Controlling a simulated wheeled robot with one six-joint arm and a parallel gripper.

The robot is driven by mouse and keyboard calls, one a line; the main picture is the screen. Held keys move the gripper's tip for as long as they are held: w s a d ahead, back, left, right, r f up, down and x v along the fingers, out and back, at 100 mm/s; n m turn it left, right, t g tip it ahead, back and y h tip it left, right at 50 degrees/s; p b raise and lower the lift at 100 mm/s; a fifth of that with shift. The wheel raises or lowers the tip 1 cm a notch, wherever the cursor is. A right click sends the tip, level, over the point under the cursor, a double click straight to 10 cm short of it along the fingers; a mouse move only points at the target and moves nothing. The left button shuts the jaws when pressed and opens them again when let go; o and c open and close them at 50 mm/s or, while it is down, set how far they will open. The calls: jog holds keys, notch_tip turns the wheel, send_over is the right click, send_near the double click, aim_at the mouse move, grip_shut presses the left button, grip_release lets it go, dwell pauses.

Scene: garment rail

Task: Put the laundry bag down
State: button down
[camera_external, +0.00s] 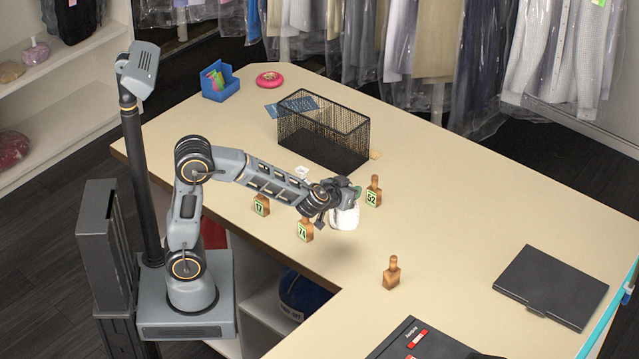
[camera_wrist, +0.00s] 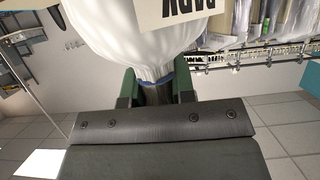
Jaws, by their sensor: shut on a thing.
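A small white laundry bag (camera_external: 345,214) hangs at the end of my arm, above the beige counter (camera_external: 440,190). My gripper (camera_external: 348,187) is shut on it. In the wrist view the bag (camera_wrist: 105,45) fills the top middle and bears a cream label with dark letters, seen upside down. The green fingers of my gripper (camera_wrist: 156,88) close around its gathered neck, which has a blue band. A soft shadow lies on the counter below the bag, so it seems held clear of the surface.
A black wire basket (camera_external: 322,135) is behind. A dark flat case (camera_external: 550,286) lies at right. Counter right of the bag is clear.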

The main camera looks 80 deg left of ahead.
jog(key=w+a+f, duration=0.3)
jog(key=w+f, duration=0.9)
jog(key=shift+a, duration=0.2)
jog(key=shift+f, duration=0.2)
jog(key=shift+s+f+b, duration=0.1)
jog(key=shift+b, duration=0.2)
jog(key=c, duration=1)
grip_release()
jog(key=shift+o, duration=0.2)
